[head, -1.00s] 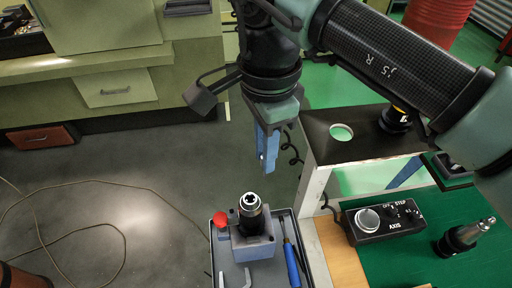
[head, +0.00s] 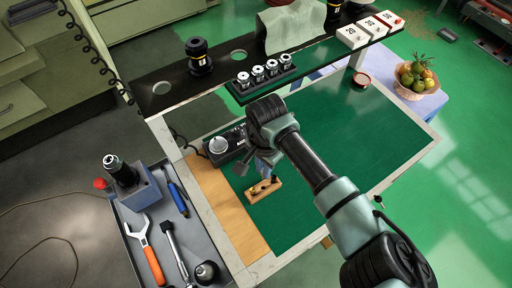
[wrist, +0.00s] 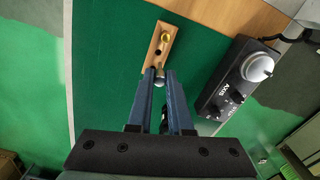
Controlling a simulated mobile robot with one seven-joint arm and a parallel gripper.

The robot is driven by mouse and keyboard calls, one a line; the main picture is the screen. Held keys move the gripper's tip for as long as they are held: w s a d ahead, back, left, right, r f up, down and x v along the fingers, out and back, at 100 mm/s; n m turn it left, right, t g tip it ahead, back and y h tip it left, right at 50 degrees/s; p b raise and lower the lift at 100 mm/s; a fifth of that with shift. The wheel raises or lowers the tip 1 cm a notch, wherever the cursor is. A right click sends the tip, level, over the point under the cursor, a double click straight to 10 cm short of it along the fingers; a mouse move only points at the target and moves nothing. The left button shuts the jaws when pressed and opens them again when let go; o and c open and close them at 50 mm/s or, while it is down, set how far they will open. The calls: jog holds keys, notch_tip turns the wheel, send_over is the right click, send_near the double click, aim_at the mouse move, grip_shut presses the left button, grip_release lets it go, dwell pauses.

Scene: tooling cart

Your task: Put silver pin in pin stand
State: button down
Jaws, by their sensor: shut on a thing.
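The pin stand (head: 263,191) is a small wooden block on the green mat. In the wrist view the stand (wrist: 152,66) shows a brass-coloured pin (wrist: 165,36) near its far end and a dark hole near its middle. My gripper (wrist: 160,76) is at the stand's near end, its blue fingers shut on the silver pin (wrist: 159,72). Only the pin's rounded silver top shows clearly between the fingertips. I cannot tell whether its lower end is in the stand. In the head view my gripper (head: 266,170) is partly hidden by my wrist, just behind the stand.
A control box (head: 226,146) with a silver knob lies close by the stand. A grey tool tray (head: 140,222) is at left. A black shelf (head: 203,85) bearing a rack of silver-topped parts (head: 264,75) runs behind. The mat's right side (head: 375,145) is clear.

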jog(key=shift+s+d+f, duration=0.15)
jog(key=shift+f, duration=0.2)
jog(key=shift+f+b, duration=0.55)
jog(key=shift+b, duration=0.05)
jog(key=shift+f+b, duration=1.25)
jog(key=shift+f, duration=0.15)
jog(key=shift+f+b, duration=0.7)
jog(key=shift+f, duration=0.25)
jog(key=c, duration=0.8)
grip_release()
jog(key=shift+o, duration=0.2)
notch_tip(320, 180, up, 13)
jog(key=b, duration=0.2)
jog(key=shift+b, duration=0.4)
